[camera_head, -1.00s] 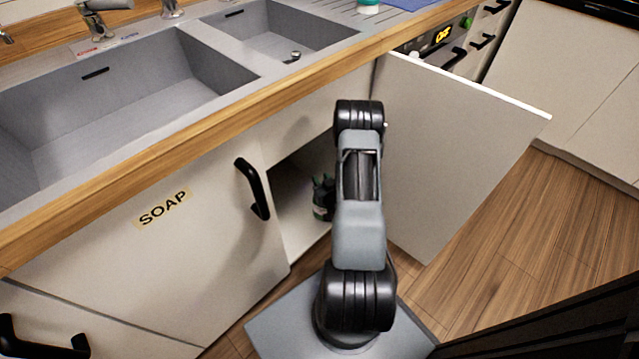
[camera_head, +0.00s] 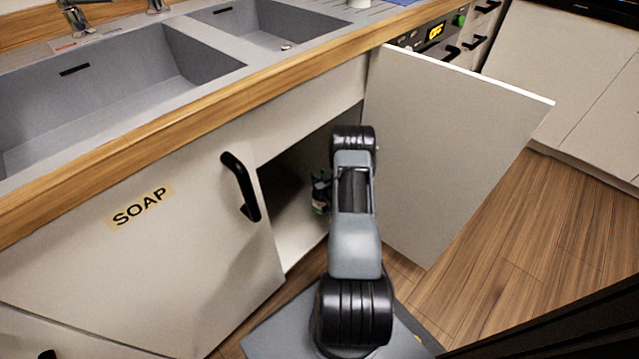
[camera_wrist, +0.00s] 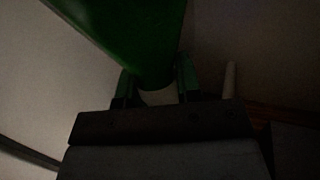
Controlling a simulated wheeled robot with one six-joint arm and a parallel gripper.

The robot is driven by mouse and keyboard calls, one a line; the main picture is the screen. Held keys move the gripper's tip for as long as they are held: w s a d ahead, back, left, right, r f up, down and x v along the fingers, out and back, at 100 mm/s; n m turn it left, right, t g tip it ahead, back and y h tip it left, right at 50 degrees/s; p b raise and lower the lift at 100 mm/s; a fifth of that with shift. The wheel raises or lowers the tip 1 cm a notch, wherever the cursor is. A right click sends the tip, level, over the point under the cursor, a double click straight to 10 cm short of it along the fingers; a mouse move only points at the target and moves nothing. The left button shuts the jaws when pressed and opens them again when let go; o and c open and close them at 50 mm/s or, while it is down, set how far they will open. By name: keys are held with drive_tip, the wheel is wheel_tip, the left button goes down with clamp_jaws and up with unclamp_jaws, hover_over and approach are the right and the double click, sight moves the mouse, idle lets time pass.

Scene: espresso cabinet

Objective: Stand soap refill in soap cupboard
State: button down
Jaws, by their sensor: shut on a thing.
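My gripper (camera_wrist: 157,85) is shut on a green bottle (camera_wrist: 135,38), which I take to be the soap refill. Its pale neck shows between the fingers in the dark wrist view. In the head view my arm reaches into the open cupboard (camera_head: 300,232). A small dark green shape (camera_head: 320,196) shows there left of my wrist; I cannot tell how much of it is bottle or finger. The bottle's far end and what it touches are hidden. A door with a SOAP label (camera_head: 141,206) is shut, left of the opening.
The open white door (camera_head: 440,150) stands out to the right, close beside my arm. A black handle (camera_head: 241,187) sticks out at the opening's left. The wooden counter edge (camera_head: 200,124) runs above. Wooden floor (camera_head: 510,240) is clear at the right.

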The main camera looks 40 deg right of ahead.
drive_tip(key=shift+d+f+b, duration=0.1)
drive_tip(key=shift+f+b, duration=0.45)
drive_tip(key=shift+f, duration=1.1)
drive_tip(key=shift+f, duration=0.1)
drive_tip(key=c, duration=0.8)
unclamp_jaws()
drive_tip(key=shift+r, duration=0.2)
drive_tip(key=p+v, duration=0.3)
drive_tip(key=v, duration=0.9)
drive_tip(key=shift+p, duration=0.3)
drive_tip(key=shift+s+f, duration=0.1)
drive_tip(key=shift+f, duration=0.05)
